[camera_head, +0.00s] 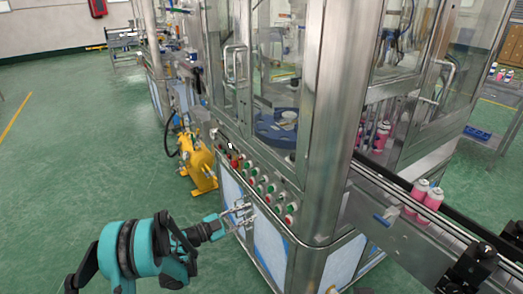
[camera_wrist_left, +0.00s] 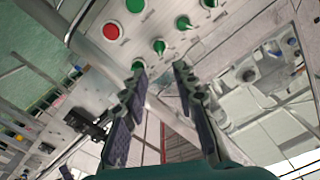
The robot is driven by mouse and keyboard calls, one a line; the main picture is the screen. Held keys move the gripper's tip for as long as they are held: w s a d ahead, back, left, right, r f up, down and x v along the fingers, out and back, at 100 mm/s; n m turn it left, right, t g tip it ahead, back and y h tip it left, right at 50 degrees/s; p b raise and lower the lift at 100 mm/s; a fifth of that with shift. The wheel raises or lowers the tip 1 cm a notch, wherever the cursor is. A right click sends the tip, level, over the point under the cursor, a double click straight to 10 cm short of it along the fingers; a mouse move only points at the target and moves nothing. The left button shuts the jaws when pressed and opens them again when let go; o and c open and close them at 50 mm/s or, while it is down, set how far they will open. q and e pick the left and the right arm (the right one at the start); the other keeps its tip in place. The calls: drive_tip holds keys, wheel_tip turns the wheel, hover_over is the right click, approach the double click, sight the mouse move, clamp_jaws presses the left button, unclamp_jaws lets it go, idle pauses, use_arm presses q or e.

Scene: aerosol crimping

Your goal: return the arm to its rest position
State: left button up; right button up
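My left arm comes in from the bottom left in the head view. Its left gripper (camera_head: 241,212) is in front of the lower cabinet of the machine, just below the sloped button panel (camera_head: 245,172). In the left wrist view the gripper (camera_wrist_left: 160,70) has its two fingers spread apart with nothing between them. Past the fingertips are a green knob (camera_wrist_left: 158,46) and a red button (camera_wrist_left: 111,31) on the panel. I cannot tell whether the fingers touch the panel. My right gripper is not seen.
The steel and glass machine (camera_head: 335,90) fills the middle. A conveyor (camera_head: 400,238) with pink cans (camera_head: 432,198) runs off at the right. A yellow unit (camera_head: 199,165) stands on the floor behind the gripper. The green floor (camera_head: 80,150) at the left is open.

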use_arm(q)
drive_tip(key=w+a+r+n+t+y, duration=0.1)
drive_tip(key=a+r+n+t+y, duration=0.35)
drive_tip(key=r, duration=0.65)
drive_tip(key=w+a+r+n+t+y, duration=0.1)
drive_tip(key=a+r+n+t+y, duration=0.35)
drive_tip(key=r, duration=0.65)
drive_tip(key=s+a+r+n+g+y, duration=0.1)
drive_tip(key=s+a+n+g+y, duration=0.1)
drive_tip(key=s+a+n+y, duration=0.4)
drive_tip(key=s+d+f+g, duration=0.2)
drive_tip(key=s+f, duration=0.3)
drive_tip(key=s, duration=0.4)
drive_tip(key=s+d+f+n+g, duration=0.1)
drive_tip(key=s+d+f+g, duration=0.2)
drive_tip(key=s, duration=0.7)
drive_tip(key=s+d+f+n+g, duration=0.1)
drive_tip(key=s+d+f+g, duration=0.1)
drive_tip(key=s+f+g, duration=0.3)
drive_tip(key=s+f, duration=0.4)
drive_tip(key=shift+s+d+f+g, duration=0.15)
drive_tip(key=shift+d+f+g, duration=0.05)
drive_tip(key=shift+f+g, duration=0.1)
